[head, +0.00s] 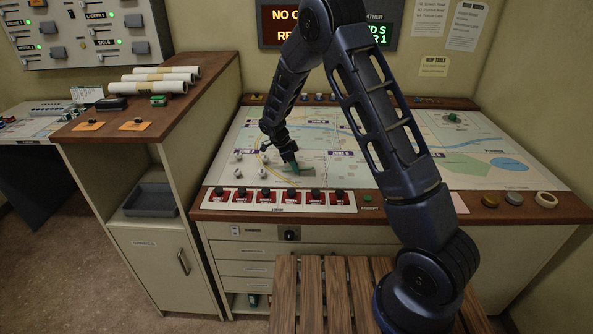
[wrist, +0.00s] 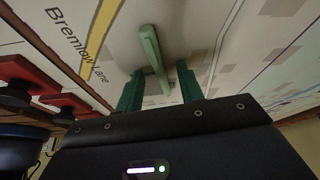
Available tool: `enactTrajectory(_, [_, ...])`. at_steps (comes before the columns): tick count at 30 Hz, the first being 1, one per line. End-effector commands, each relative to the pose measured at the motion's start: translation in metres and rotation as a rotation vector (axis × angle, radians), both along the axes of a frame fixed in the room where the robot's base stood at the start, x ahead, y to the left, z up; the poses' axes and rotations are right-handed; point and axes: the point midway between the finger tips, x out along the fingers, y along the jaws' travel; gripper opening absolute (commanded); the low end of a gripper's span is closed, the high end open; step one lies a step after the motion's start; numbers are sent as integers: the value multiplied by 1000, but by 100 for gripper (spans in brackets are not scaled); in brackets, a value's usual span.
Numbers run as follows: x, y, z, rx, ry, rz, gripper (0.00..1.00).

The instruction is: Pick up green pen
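The green pen (wrist: 153,58) lies on the map in the wrist view, a pale green stick pointing up between my fingertips. My gripper (wrist: 158,90) is open, its two dark green fingers on either side of the pen's near end with gaps visible. I cannot tell how far the fingertips are above the map. In the head view my gripper (head: 289,161) is low over the left-middle part of the map table (head: 330,190). The pen is hard to make out there beside the gripper.
A row of red switches (head: 278,197) with black knobs runs along the map's front edge. Small white pieces (head: 238,158) stand left of my gripper. A taller cabinet (head: 150,215) with paper rolls (head: 160,75) stands at the left. The map's right side is mostly clear.

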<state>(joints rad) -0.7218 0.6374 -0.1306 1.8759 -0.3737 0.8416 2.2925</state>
Motion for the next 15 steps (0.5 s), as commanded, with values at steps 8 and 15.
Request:
enactTrajectory(8, [0,0,0,0,0,0,20])
enactTrajectory(15, [0,0,0,0,0,0,0])
